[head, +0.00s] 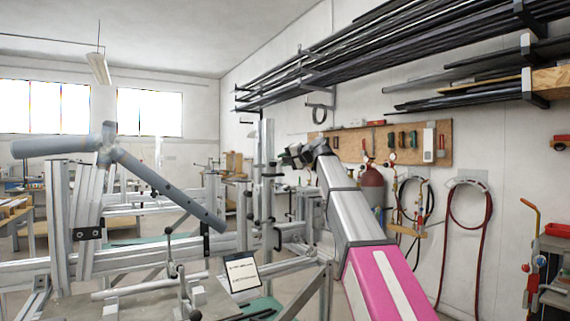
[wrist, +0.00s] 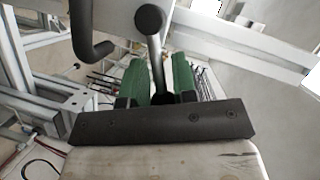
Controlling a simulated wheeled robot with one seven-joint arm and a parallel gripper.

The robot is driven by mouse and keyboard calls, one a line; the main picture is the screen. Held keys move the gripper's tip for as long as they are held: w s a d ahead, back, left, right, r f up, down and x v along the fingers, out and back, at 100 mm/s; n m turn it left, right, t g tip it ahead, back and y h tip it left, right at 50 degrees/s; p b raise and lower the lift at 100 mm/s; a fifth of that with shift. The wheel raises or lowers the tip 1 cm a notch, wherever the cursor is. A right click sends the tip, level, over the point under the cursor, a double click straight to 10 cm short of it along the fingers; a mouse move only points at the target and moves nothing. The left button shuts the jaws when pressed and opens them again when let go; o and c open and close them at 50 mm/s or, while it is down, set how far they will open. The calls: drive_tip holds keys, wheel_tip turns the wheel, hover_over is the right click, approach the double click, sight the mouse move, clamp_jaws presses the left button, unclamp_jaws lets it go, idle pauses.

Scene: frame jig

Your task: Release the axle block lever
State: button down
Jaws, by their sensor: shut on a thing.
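In the wrist view, my gripper (wrist: 159,72) has two green fingers, closed from both sides on the axle block lever. The knob stands clear beyond the fingertips, and the rod's lower end is hidden between the fingers. In the head view, my gripper (head: 292,156) is at the upright metal post of the jig, right of the picture's middle. The lever cannot be made out there.
A black hooked handle (wrist: 90,45) is close left of the lever in the wrist view. The jig's aluminium frame (head: 125,265) carries a grey tube assembly (head: 165,187) at left. A small tablet (head: 241,272) stands low in front. Long bars (head: 400,45) rest on wall racks above.

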drive_tip(key=shift+s+a+r+n+h, duration=0.15)
drive_tip(key=shift+r+n+h, duration=0.15)
drive_tip(key=shift+n, duration=0.25)
drive_tip(key=shift+s+a+r+n+h, duration=0.15)
drive_tip(key=shift+r+n+h, duration=0.15)
drive_tip(key=shift+n, duration=0.25)
drive_tip(key=n, duration=0.1)
drive_tip(key=a+r+n+h, duration=0.1)
drive_tip(key=shift+s+n+t+h, duration=0.25)
drive_tip(key=shift+n+t+h, duration=0.05)
drive_tip(key=shift+s+a+r+n+t+h, duration=0.15)
drive_tip(key=shift+s+a+n+t+h, duration=0.15)
drive_tip(key=shift+n, duration=0.25)
drive_tip(key=shift+s+a+r+n+t+h, duration=0.1)
drive_tip(key=shift+a+n+t+h, duration=0.15)
drive_tip(key=shift+n+h, duration=0.25)
drive_tip(key=shift+s+a+n+t+h, duration=0.3)
drive_tip(key=shift+a+n+h, duration=0.2)
drive_tip(key=shift+n, duration=0.55)
drive_tip(key=c, duration=1.2)
unclamp_jaws()
drive_tip(key=shift+a, duration=0.1)
drive_tip(key=shift+s+r, duration=0.1)
